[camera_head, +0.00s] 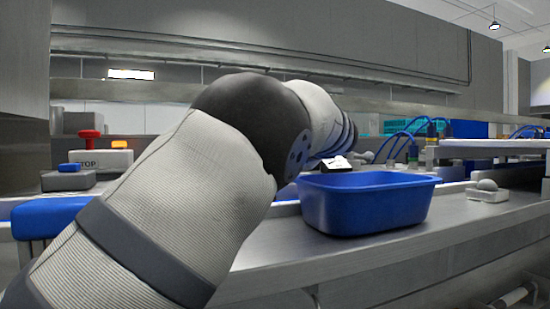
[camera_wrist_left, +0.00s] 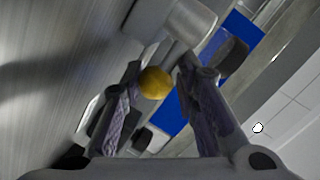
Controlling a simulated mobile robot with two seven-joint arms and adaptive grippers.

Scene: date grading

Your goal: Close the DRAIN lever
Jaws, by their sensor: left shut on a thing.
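In the left wrist view, a round yellow knob (camera_wrist_left: 155,83) sits between the fingertips of my left gripper (camera_wrist_left: 160,78), which is shut on it. I take it as the lever's knob; no DRAIN label is readable, and the lever's shaft and angle cannot be made out. In the head view my left arm crosses the middle and hides my left gripper and the knob. My right gripper is in neither view.
A blue tub (camera_head: 368,206) stands on the steel counter (camera_head: 290,255) just right of my left arm. A STOP box (camera_head: 105,160) with a red button and a grey box (camera_head: 68,181) with a blue button stand at left.

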